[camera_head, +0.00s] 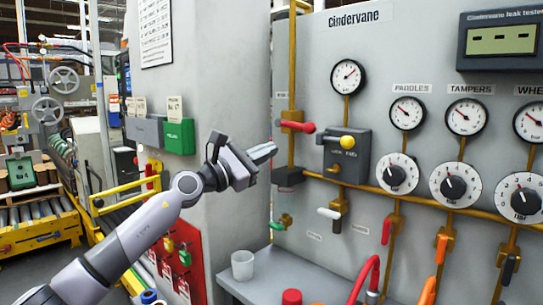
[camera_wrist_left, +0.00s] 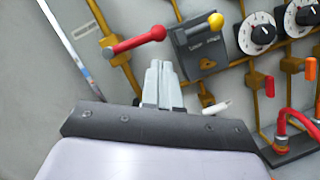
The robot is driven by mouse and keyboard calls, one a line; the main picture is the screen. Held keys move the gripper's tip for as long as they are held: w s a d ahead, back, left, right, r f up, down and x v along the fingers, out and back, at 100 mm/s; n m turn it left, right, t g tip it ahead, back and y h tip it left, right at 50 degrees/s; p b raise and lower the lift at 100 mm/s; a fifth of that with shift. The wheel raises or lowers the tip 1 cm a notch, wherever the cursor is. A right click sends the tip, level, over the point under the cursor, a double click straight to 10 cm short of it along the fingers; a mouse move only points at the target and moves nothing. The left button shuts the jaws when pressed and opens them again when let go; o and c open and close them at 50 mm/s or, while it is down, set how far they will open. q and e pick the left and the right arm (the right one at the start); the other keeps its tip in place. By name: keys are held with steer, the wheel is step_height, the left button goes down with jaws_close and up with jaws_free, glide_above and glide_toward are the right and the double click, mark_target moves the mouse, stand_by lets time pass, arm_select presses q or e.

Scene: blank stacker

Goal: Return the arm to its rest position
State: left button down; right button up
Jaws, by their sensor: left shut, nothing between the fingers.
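My left arm reaches in from the lower left in the head view. Its gripper (camera_head: 263,153) is raised in front of the grey Cindervane panel (camera_head: 387,50), just left of a red-handled lever (camera_head: 297,127). The fingers are shut and empty. In the left wrist view the closed gripper (camera_wrist_left: 161,68) points at the panel, below the red lever (camera_wrist_left: 138,41) in the picture. I cannot tell the exact gap to the panel. My right gripper is not in view.
A yellow-knobbed lever (camera_head: 347,141) sits on a grey box beside the red one. Dials and gauges line the panel at right. A white cup (camera_head: 242,265) stands on the grey ledge (camera_head: 262,290) below. A yellow rail (camera_head: 128,192) is behind my arm at left.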

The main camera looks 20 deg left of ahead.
arm_select(q)
steer(key=shift+s+a, duration=0.1)
steer(key=shift+s, duration=0.05)
steer(key=shift+f, duration=0.1)
stand_by(0.3)
steer(key=s+d+f+n+y+p, duration=0.15)
steer(key=s+f+n, duration=0.25)
steer(key=f+n, duration=0.45)
steer(key=s+d+f+n+y, duration=0.1)
steer(key=s+d+f+n, duration=0.2)
steer(key=f+n, duration=0.6)
steer(key=s+d+f+n+y+p, duration=0.1)
steer(key=s+d+f+n, duration=0.25)
steer(key=f+n, duration=0.6)
steer(key=s+f+n+g+y+p, duration=0.1)
steer(key=s+f+n+g+y, duration=0.1)
steer(key=s+f+n, duration=0.8)
steer(key=s+a+f+n+g+y+p, duration=0.1)
steer(key=s+f+n+g+y, duration=0.1)
steer(key=s+f+n+g, duration=0.3)
steer(key=s+f+n, duration=0.4)
steer(key=s+f, duration=0.2)
steer(key=s, duration=0.5)
steer(key=shift+s+a+f+n+g+y, duration=0.15)
steer(key=shift+s+f+n+g+y, duration=0.15)
steer(key=shift+s+n+y, duration=0.1)
